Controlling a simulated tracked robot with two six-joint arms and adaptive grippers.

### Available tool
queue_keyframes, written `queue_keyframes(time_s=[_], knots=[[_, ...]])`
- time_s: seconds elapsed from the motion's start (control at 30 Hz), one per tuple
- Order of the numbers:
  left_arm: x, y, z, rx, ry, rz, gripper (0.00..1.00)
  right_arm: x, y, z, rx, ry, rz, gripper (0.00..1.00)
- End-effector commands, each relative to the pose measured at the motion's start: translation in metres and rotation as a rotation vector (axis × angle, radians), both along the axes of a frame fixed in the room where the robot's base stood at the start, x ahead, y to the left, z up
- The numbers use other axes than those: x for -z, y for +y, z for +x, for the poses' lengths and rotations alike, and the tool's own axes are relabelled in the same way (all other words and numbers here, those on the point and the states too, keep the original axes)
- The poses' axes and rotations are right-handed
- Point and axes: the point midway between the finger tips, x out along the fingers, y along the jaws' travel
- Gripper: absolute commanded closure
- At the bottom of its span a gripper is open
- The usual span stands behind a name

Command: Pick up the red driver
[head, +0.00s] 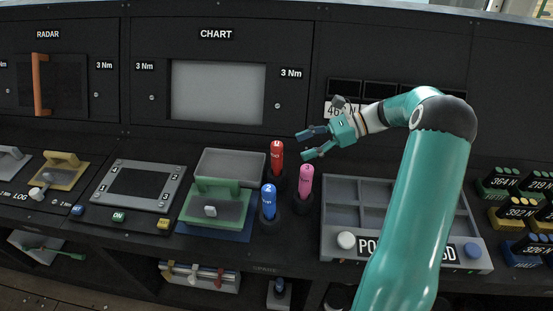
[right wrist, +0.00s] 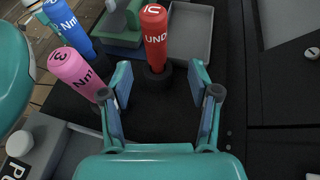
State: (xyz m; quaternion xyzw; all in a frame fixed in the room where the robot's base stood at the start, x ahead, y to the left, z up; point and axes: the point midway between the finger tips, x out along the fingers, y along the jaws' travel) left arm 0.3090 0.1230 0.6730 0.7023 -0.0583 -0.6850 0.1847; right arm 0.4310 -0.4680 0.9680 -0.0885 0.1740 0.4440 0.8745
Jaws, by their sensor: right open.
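The red driver (head: 277,158) stands upright in a dark round holder on the console, behind the blue driver (head: 268,203) and the pink driver (head: 304,182). My right gripper (head: 305,145) is open and empty, just right of the red driver's upper part in the head view. In the right wrist view the red driver (right wrist: 154,38) stands ahead of the spread fingers (right wrist: 160,85), roughly centred between them and apart from both. The pink driver (right wrist: 79,72) is close beside the left finger in that view. My left gripper is not in view.
A sorting tray (head: 345,190) with compartments lies right of the drivers, below my right arm. A green-handled block (head: 216,205) and a grey tray (head: 231,165) are to their left. The black CHART panel (head: 217,90) rises behind. Several labelled blocks (head: 520,205) stand at far right.

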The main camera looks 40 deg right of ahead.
Motion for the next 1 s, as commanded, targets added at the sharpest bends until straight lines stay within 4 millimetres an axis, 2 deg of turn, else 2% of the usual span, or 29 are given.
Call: queue_keyframes(time_s=[0.1, 0.43, 0.7, 1.0], knots=[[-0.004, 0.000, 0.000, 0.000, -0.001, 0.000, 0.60, 0.007, 0.016, 0.011, 0.000, 0.001, 0.003, 0.39], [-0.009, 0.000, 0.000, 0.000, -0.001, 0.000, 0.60, 0.017, 0.034, 0.022, 0.003, 0.002, 0.003, 0.39], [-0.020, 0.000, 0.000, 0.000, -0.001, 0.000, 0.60, 0.033, 0.063, 0.038, 0.003, 0.000, 0.003, 0.39], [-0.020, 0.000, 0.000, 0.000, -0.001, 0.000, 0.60, 0.038, 0.068, 0.042, 0.005, 0.000, 0.000, 0.39]])
